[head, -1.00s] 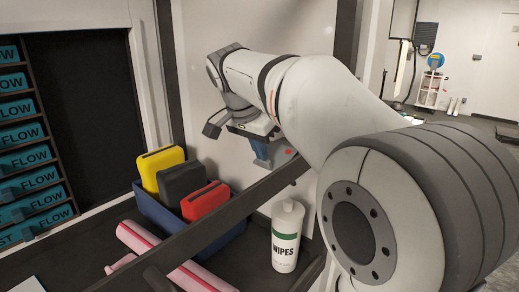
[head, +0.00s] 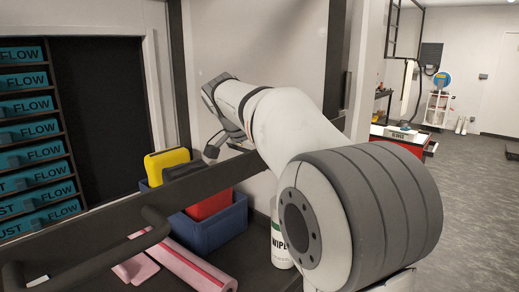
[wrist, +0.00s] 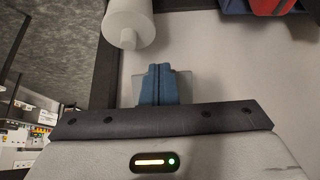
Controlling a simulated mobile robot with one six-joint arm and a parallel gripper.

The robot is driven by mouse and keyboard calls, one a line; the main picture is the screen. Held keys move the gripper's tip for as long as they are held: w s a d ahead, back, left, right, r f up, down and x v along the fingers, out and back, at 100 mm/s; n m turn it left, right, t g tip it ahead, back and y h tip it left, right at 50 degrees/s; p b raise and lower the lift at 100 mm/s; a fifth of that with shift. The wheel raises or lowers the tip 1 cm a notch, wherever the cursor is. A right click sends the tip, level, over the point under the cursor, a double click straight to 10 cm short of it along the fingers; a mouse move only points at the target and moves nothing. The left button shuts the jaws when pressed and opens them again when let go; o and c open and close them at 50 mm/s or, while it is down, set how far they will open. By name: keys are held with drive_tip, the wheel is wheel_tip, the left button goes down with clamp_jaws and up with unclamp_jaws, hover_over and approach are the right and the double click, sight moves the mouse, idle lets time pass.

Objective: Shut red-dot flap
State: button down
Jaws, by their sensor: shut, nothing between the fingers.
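My gripper (wrist: 160,84) shows in the wrist view as two blue fingers pressed together, with nothing between them. A flat pale grey piece (wrist: 182,86) shows behind the fingers against a light surface. I cannot tell whether it is the flap, and no red dot shows on it. In the head view my arm and a dark bar hide my gripper. No red-dot flap can be made out in the head view now.
A blue bin (head: 215,232) holds yellow, dark and red cases. A white wipes bottle (head: 279,240) stands beside it, also seen in the wrist view (wrist: 128,20). A pink roll (head: 190,266) lies in front. Teal FLOW boxes (head: 32,130) fill a left rack. Open floor (head: 470,200) lies right.

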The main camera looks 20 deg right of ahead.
drive_tip(key=shift+w+d+f+b, duration=0.1)
drive_tip(key=shift+d+f+b, duration=0.15)
drive_tip(key=shift+f, duration=0.3)
drive_tip(key=shift+r, duration=0.1)
